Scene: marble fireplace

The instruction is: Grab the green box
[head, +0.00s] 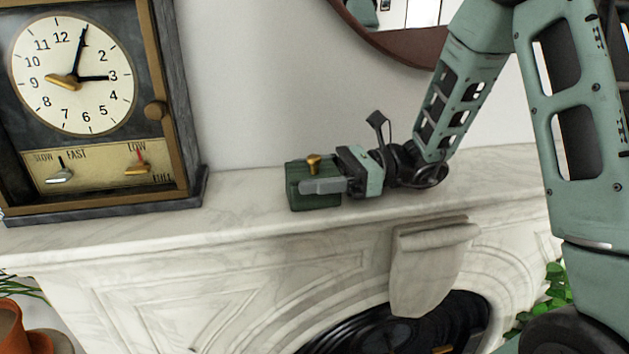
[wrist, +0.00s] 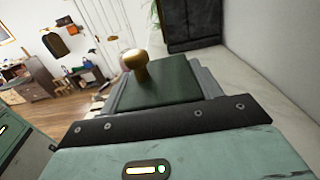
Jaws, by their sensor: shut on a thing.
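The green box (head: 298,175) sits on the white marble mantel, with a brass knob on its lid. My gripper (head: 322,186) reaches it from the right and is shut on it, one grey finger lying along its front side. In the wrist view the green box (wrist: 160,85) lies between the two grey fingers of my gripper (wrist: 162,88), its knob standing up. Its lower part is hidden in the wrist view. In the head view the box appears to rest on the mantel; I cannot tell whether it is slightly lifted.
A large clock (head: 95,110) stands on the mantel to the left, with free marble between it and the box. The wall is close behind, with a round mirror (head: 400,38) above. The mantel's front edge (head: 250,232) is near the box. Plants stand below at both sides.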

